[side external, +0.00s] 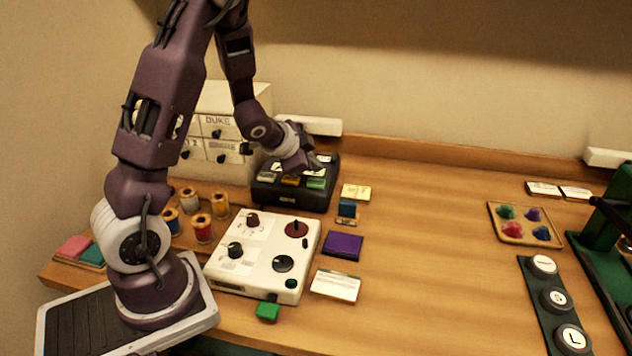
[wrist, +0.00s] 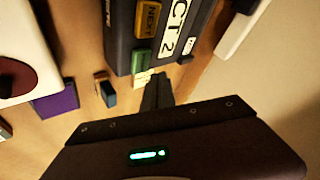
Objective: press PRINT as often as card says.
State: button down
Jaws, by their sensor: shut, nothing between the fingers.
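A dark box with coloured buttons (side external: 293,201) stands at the back middle of the table. In the wrist view this dark box (wrist: 119,52) shows an amber NEXT button (wrist: 148,18), a green button (wrist: 140,52) and a white display reading "ACT 2" (wrist: 178,28). I cannot read PRINT on any button. My gripper (side external: 308,164) is over the box's back part; in the wrist view its shut fingers (wrist: 157,88) hold nothing and lie near the box's edge. Contact cannot be told. A pale yellow card (side external: 356,192) lies right of the box; its writing is too small to read.
A white knob panel (side external: 262,256) stands in front of the dark box, with a white card (side external: 335,286) beside it. Spools (side external: 202,228) and a drawer cabinet (side external: 225,128) are to the left. A purple block (side external: 342,245) and a blue block (side external: 347,208) lie nearby. The table's middle right is clear.

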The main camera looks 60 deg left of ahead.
aim_at(313, 183)
jog(key=shift+f, duration=0.65)
jog(key=shift+f, duration=0.1)
dwell(1.5)
jog(key=shift+f, duration=0.3)
jog(key=shift+f, duration=0.5)
dwell(0.5)
jog(key=shift+r, duration=0.95)
jog(key=shift+r, duration=2.5)
